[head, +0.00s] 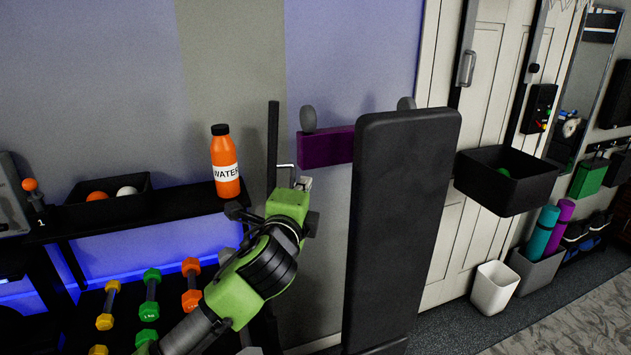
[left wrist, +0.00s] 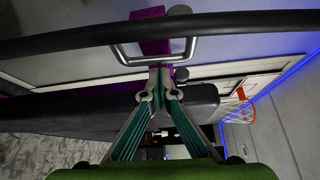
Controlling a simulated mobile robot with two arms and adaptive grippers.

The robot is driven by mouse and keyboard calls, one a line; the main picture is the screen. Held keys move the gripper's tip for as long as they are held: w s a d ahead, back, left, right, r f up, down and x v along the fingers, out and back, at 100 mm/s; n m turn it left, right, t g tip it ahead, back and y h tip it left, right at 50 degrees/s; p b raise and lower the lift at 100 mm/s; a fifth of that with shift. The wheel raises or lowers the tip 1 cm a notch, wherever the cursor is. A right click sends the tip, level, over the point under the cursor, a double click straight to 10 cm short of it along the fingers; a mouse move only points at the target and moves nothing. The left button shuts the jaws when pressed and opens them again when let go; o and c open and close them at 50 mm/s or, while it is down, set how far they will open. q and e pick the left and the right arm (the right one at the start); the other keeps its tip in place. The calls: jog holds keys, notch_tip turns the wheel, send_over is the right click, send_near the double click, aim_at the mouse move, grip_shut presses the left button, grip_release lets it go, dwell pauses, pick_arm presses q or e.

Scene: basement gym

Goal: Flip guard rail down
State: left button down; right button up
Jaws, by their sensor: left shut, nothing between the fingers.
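The guard rail, as far as I can tell, is the slim black upright bar (head: 273,140) left of a tall black padded panel (head: 398,235). In the left wrist view the black bar (left wrist: 70,32) crosses the top of the picture. A grey metal U-shaped handle (head: 285,165) sticks out from the bar; it also shows in the left wrist view (left wrist: 123,55). My left gripper (head: 304,183) is shut and empty, with its fingertips (left wrist: 158,78) close to the handle. I cannot tell whether they touch it. My right gripper is not in view.
An orange water bottle (head: 225,165) stands on a black shelf (head: 185,205) left of my arm, above colored dumbbells (head: 151,290). A purple block (head: 325,147) sits behind the bar. A black bin (head: 505,185) is right of the panel, with a white bin (head: 494,288) below.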

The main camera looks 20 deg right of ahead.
pick_arm(q)
jog(key=shift+a, duration=0.45)
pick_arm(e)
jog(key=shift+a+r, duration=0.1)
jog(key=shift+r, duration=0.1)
pick_arm(q)
jog(key=shift+d, duration=0.15)
